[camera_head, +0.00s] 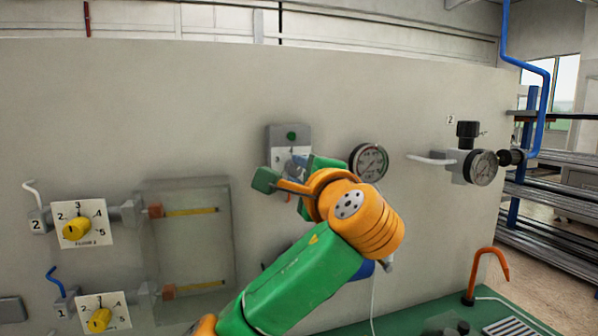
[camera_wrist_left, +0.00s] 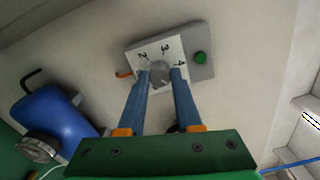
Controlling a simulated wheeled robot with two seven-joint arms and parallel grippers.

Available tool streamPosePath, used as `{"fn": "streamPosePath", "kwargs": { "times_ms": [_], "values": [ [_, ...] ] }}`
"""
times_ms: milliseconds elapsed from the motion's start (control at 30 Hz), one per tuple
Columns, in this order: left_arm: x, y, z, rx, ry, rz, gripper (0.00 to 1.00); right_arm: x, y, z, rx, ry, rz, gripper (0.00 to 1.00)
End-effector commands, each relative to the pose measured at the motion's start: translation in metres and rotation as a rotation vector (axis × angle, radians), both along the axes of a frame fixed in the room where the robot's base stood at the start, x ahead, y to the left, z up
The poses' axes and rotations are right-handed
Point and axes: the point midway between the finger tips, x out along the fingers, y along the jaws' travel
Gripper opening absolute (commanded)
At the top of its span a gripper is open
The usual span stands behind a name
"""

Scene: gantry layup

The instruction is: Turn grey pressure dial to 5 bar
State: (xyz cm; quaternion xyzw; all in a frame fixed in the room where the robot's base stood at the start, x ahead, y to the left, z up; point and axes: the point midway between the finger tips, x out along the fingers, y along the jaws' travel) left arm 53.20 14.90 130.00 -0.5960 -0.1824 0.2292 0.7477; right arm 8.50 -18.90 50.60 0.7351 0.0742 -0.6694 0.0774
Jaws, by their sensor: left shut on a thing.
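The grey pressure dial (camera_wrist_left: 159,73) is a small round knob on a white scale plate, where the numbers 2, 3 and 4 show. It sits on a grey wall box (camera_head: 275,133) with a green button. My left gripper (camera_wrist_left: 160,78) has its two blue fingers on either side of the knob and is shut on it. In the head view my left gripper (camera_head: 297,172) covers the knob and most of the scale. I cannot make out which number the knob points to. My right gripper is in neither view.
A round pressure gauge (camera_head: 369,162) is right of the box. A valve with another gauge (camera_head: 483,167) is farther right. Yellow dials (camera_head: 76,229) and a clear panel (camera_head: 187,195) are at left. An orange hook (camera_head: 489,262) stands on the green bench (camera_head: 410,322).

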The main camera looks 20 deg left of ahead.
Motion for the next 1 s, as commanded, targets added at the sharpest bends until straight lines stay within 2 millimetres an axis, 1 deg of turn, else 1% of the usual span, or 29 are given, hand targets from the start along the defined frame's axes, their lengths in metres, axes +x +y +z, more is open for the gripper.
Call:
{"fn": "streamPosePath", "kwargs": {
  "times_ms": [33,300,833,867,900,933,967,1000],
  "values": [
    [-0.0006,0.0001,0.0045,0.021,0.001,-0.001,0.00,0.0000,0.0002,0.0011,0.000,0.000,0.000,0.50],
    [-0.0006,0.0001,0.0049,0.091,0.046,-0.001,0.00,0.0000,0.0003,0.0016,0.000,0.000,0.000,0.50],
    [-0.0009,0.0002,0.0056,0.107,0.055,0.000,0.00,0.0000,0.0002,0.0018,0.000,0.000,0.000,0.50],
    [-0.0009,0.0002,0.0055,0.107,0.055,0.000,0.39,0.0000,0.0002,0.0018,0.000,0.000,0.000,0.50],
    [-0.0009,0.0003,0.0053,0.107,0.056,0.000,0.49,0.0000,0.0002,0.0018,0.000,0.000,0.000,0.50],
    [-0.0008,0.0003,0.0051,0.106,0.057,0.000,0.57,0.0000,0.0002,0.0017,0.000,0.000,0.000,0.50],
    [-0.0008,0.0003,0.0047,0.106,0.058,0.000,0.63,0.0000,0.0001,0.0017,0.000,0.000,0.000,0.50],
    [-0.0007,0.0003,0.0041,0.106,0.059,0.000,0.63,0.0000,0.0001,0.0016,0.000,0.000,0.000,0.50]
  ]
}}
